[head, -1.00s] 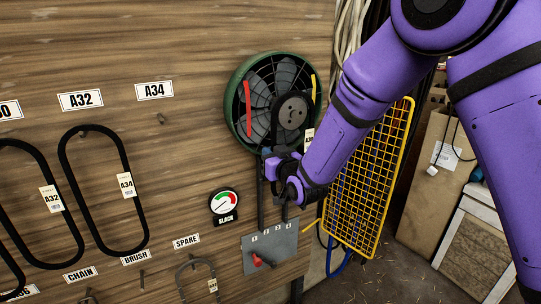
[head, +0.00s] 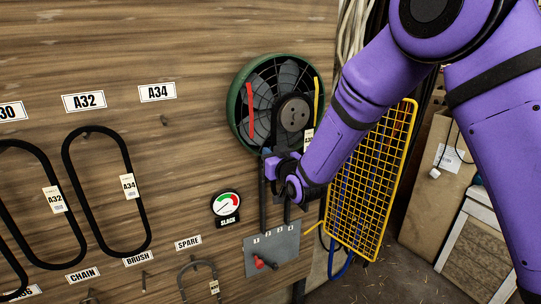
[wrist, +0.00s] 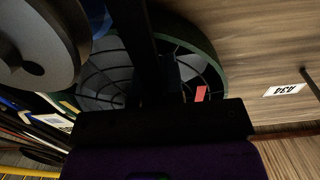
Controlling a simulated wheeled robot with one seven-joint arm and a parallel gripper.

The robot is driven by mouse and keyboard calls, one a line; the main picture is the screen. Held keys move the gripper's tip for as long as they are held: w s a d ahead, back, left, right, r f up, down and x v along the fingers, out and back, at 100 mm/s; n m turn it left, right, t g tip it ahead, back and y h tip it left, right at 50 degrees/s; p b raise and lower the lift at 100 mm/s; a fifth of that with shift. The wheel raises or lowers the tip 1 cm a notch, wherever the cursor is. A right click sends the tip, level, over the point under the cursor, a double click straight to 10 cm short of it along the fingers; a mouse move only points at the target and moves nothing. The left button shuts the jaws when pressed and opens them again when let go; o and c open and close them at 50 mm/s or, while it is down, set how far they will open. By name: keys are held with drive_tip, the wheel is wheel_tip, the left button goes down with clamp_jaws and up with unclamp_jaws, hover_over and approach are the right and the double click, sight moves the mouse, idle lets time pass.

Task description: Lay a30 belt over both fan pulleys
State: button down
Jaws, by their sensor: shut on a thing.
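The green-rimmed fan (head: 240,82) is on the wooden board in the head view, with a round dark pulley (head: 293,113) on its front. My gripper (head: 275,163) is just below the fan, shut on the black A30 belt. The belt's pale tag (head: 308,140) shows at the pulley's lower right, beside my arm. My wrist hides much of the belt and the second pulley, so I cannot tell whether the belt is seated in a groove. In the wrist view a large grey disc (wrist: 40,45) is close at left, with the fan (wrist: 205,60) behind.
A grey switch plate (head: 272,251) with a red lever (head: 264,263) and a slack gauge (head: 226,205) are below. Belts tagged A32 (head: 55,199) and A34 (head: 128,186) hang at left. A yellow mesh guard (head: 370,185) stands close on the right.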

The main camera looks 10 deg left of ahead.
drive_tip(key=shift+f, duration=0.5)
drive_tip(key=c, duration=1.1)
unclamp_jaws()
drive_tip(key=shift+c, duration=0.2)
drive_tip(key=v, duration=1.1)
drive_tip(key=shift+d, duration=0.1)
